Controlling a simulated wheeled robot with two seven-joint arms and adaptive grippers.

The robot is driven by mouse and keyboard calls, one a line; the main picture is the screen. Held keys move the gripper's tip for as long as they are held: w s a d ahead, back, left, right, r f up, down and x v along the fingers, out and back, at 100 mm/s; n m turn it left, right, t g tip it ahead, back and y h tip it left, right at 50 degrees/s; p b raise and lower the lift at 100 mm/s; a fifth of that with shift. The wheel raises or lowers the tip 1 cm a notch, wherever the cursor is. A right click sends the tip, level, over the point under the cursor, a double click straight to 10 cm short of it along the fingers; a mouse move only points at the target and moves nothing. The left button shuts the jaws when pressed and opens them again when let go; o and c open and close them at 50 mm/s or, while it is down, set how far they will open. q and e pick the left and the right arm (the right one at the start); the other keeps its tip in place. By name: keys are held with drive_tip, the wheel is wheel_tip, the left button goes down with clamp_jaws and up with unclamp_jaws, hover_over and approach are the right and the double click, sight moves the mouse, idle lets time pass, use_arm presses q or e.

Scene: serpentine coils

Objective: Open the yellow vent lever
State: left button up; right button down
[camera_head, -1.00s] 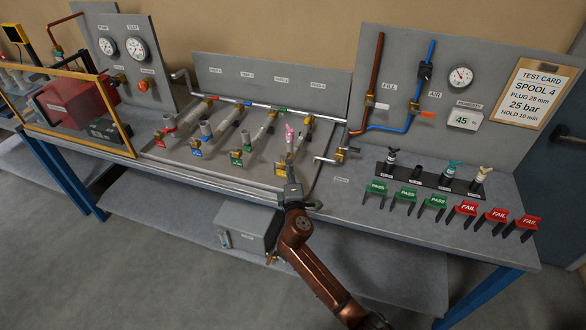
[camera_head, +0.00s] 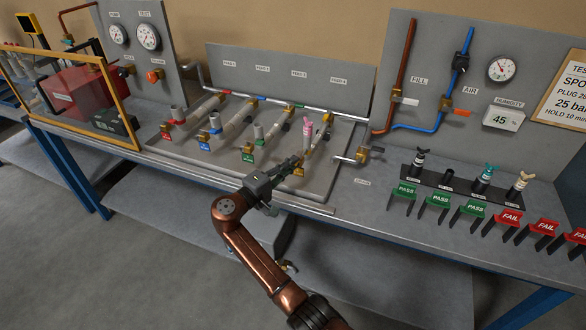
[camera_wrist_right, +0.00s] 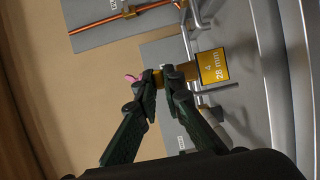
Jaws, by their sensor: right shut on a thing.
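My right gripper (camera_head: 297,160) reaches the front end of the fourth pipe line, beside the yellow tag (camera_head: 299,172). In the right wrist view its fingertips (camera_wrist_right: 168,77) are shut on a small yellow-brass part (camera_wrist_right: 180,72). Whether this part is the yellow vent lever I cannot tell for certain, as the fingers cover much of it. The yellow tag reading "4, 28 mm" (camera_wrist_right: 213,66) is just right of the fingertips. A pink plug (camera_head: 307,130) stands upright behind the gripper. It shows partly past the left fingertip (camera_wrist_right: 132,78). My left gripper is not in view.
Lines with red (camera_head: 165,134), blue (camera_head: 204,146) and green (camera_head: 248,157) tags lie to the left. A brass valve (camera_head: 362,156) is close on the right. Black-based plugs (camera_head: 482,180) and PASS and FAIL stands (camera_head: 437,201) stand farther right. The bench's front strip is clear.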

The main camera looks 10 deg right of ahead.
drive_tip(key=shift+w+a+m+g+b, duration=0.15)
drive_tip(key=shift+m+g+b, duration=0.15)
drive_tip(key=shift+g, duration=0.1)
drive_tip(key=c, duration=2)
unclamp_jaws()
drive_tip(key=shift+c, duration=0.2)
drive_tip(key=v, duration=1.2)
drive_tip(key=shift+f, duration=0.2)
drive_tip(key=shift+w, duration=0.15)
